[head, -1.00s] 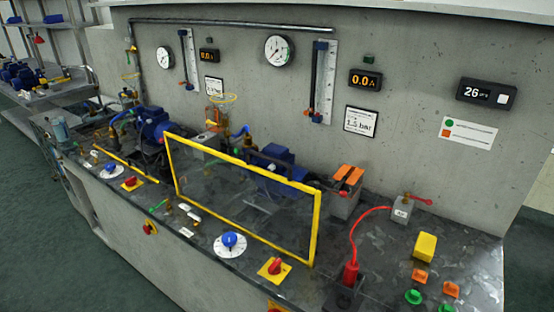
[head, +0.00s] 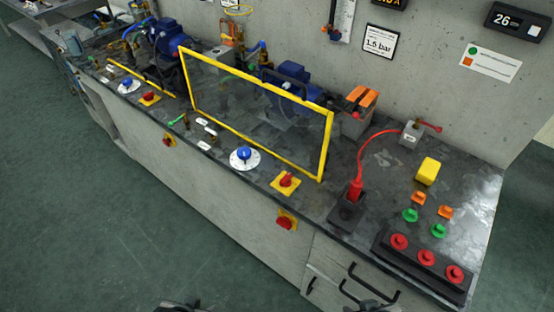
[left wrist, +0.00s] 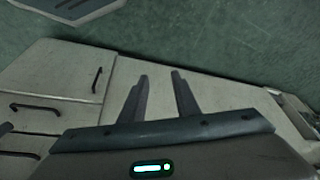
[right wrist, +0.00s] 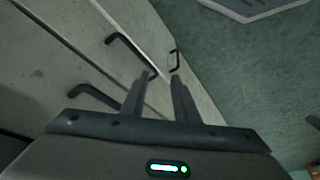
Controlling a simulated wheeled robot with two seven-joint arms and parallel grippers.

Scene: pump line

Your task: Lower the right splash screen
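The right splash screen is a clear panel in a yellow frame (head: 258,142). It stands raised along the bench front, before the right blue pump motor (head: 292,78). My left gripper (left wrist: 159,76) is open and empty in the left wrist view, over the floor and cabinet front. My right gripper (right wrist: 160,76) is open and empty in the right wrist view, facing drawer fronts with black handles. In the head view only dark tips of what look like my grippers show at the bottom edge, well below and apart from the screen.
A yellow bar (head: 142,79) lies low along the bench's left part. A blue-knobbed dial (head: 244,157) and a red switch (head: 287,181) sit before the screen. A red plug (head: 355,190) with a cable stands right of it. Black drawer handles (head: 374,284) stick out below.

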